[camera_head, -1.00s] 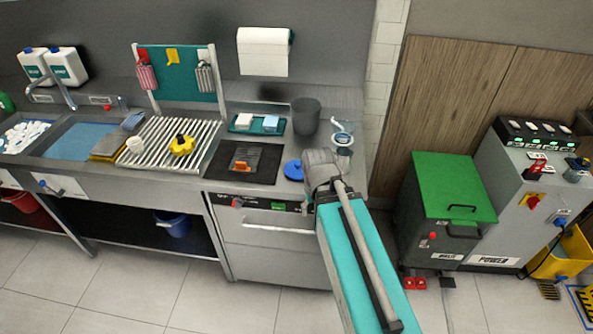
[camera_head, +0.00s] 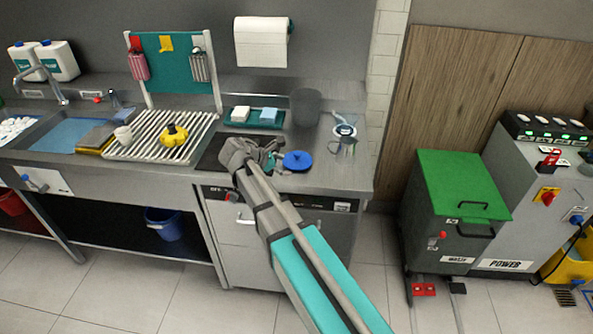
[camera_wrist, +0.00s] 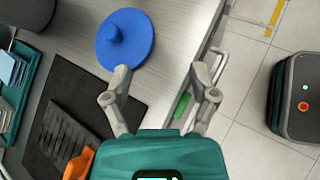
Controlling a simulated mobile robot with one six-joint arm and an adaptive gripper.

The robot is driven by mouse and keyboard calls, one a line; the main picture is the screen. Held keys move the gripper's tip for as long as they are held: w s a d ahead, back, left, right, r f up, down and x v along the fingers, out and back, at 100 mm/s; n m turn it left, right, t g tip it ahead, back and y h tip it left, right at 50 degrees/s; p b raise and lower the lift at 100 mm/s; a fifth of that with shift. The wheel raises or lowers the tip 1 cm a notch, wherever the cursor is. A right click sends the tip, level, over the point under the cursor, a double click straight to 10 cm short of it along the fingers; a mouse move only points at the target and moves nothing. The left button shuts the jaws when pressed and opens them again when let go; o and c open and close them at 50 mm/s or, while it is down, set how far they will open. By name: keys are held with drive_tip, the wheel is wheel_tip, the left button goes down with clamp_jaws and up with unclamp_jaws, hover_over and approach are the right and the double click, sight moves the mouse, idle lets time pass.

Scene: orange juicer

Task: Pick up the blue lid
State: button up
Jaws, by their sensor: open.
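The blue lid (camera_head: 297,160) is a round disc with a knob in its middle. It lies on the steel counter near the front edge, to the right of a black mat. In the wrist view the lid (camera_wrist: 125,38) is at the top, knob facing the camera, a little beyond my fingertips and to the left of the middle. My gripper (camera_wrist: 160,72) is open and empty, its two fingers spread over the counter's edge. In the head view my gripper (camera_head: 272,158) is just left of the lid and partly hidden by my wrist.
A teal tray (camera_head: 240,122), a grey bin (camera_head: 305,107) and a small cup-like item (camera_head: 345,132) stand behind. The yellow juicer part (camera_head: 174,136) sits on the ribbed rack.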

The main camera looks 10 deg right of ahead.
sight(295, 155)
drive_tip(key=w+a+n+b, duration=0.1)
drive_tip(key=w+a+n, duration=0.1)
drive_tip(key=w+a+n+t+h+b, duration=0.1)
drive_tip(key=w+a+n, duration=0.1)
drive_tip(key=shift+a+t+h, duration=0.15)
drive_tip(key=shift+t+h, duration=0.15)
drive_tip(key=shift+w+a+r+n+t+h, duration=0.25)
drive_tip(key=shift+a+r+n+t+h, duration=0.1)
drive_tip(key=shift+a+n, duration=0.15)
drive_tip(key=shift+d, duration=0.15)
drive_tip(key=b+x, duration=0.3)
drive_tip(key=x, duration=0.4)
drive_tip(key=shift+w+d+f, duration=0.1)
drive_tip(key=shift+d+f, duration=0.2)
drive_tip(key=shift+f, duration=0.05)
drive_tip(key=shift+w+d, duration=0.15)
drive_tip(key=shift+d, duration=0.2)
drive_tip(key=shift+s+b+x, duration=0.1)
drive_tip(key=shift+b+x, duration=0.5)
drive_tip(key=shift+x, duration=0.7)
drive_tip(key=shift+s+b+x, duration=0.15)
drive_tip(key=shift+b+x, duration=0.4)
drive_tip(key=shift+x, duration=0.75)
drive_tip(key=shift+d, duration=0.1)
